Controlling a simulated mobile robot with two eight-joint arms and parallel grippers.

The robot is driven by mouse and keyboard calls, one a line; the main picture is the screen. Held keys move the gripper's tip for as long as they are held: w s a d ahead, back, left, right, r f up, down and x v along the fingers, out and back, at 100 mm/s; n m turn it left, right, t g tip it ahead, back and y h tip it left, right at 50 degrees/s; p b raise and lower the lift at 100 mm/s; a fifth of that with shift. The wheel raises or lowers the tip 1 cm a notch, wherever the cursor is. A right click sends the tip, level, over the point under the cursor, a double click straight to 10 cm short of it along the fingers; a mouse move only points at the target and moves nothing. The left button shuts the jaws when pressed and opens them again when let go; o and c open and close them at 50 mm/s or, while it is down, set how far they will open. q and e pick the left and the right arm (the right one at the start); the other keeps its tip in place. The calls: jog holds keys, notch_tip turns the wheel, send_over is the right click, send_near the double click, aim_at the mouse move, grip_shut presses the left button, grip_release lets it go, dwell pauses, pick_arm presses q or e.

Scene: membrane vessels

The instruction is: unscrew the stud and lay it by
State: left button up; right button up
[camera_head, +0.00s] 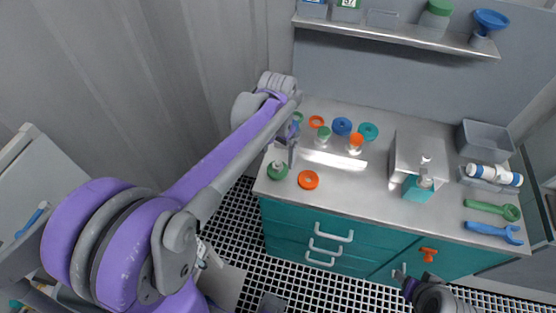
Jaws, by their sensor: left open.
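My left gripper (284,152) is open at the left end of the counter (345,198), just above a green round piece with a small pale upright top (278,170). Whether the gripper touches it I cannot tell. No part is clearly recognisable as the stud at this size.
An orange ring (308,180) lies right of my left gripper. Blue (342,126) and teal (368,131) rings lie behind. The counter's middle front is clear.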

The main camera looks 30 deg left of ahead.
aim_at(278, 162)
pick_arm(q)
jog(key=m, duration=1.3)
jog(key=shift+m+p, duration=0.3)
notch_tip(278, 162, down, 3)
jog(key=shift+f+m+b, duration=0.1)
jog(key=shift+m+b, duration=0.2)
jog(key=shift+b, duration=0.65)
jog(key=shift+s+f+b, duration=0.15)
jog(key=shift+f+b, duration=0.15)
jog(key=shift+f, duration=0.25)
pick_arm(e)
jog(key=f, duration=0.2)
jog(key=shift+s+f, duration=0.3)
jog(key=shift+s, duration=0.1)
pick_arm(q)
grip_shut()
